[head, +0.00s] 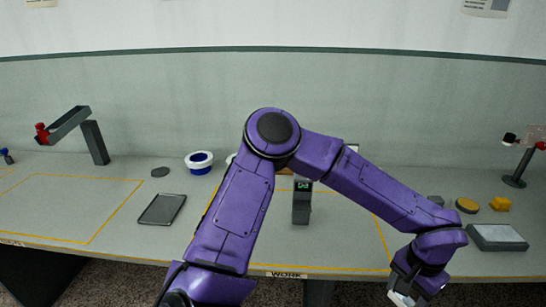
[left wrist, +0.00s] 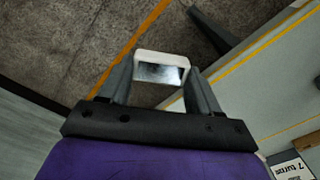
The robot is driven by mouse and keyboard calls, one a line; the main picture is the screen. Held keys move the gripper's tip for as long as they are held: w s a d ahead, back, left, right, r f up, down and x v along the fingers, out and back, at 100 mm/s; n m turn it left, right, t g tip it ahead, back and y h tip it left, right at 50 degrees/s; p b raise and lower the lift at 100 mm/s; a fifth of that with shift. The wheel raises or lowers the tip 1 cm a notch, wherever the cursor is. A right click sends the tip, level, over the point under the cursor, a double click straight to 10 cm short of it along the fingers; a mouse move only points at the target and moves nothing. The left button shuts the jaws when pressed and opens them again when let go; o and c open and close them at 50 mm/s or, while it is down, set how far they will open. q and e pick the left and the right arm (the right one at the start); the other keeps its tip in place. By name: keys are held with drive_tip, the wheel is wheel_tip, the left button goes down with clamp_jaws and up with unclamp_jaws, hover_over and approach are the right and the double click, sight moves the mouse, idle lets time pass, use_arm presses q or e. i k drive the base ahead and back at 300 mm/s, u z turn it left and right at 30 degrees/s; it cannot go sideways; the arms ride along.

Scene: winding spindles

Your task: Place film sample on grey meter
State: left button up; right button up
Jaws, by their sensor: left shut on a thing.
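The film sample (left wrist: 161,69), a small white-framed piece with a shiny grey face, is held between the two fingers of my left gripper (left wrist: 160,80) in the left wrist view. In the head view my left gripper (head: 402,294) is at the lower right, by the bench's front edge, with a white bit of the sample at its tip. My right gripper is not in view.
A dark flat tray (head: 162,209) lies left of the meter. A grey box with a pale top (head: 497,236), a yellow disc (head: 466,205) and a yellow block (head: 500,204) are at the right. A blue-and-white spool (head: 199,162) stands at the back.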

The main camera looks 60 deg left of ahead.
sight(302, 206)
drive_tip(key=u, duration=1.4)
drive_tip(key=i, duration=0.15)
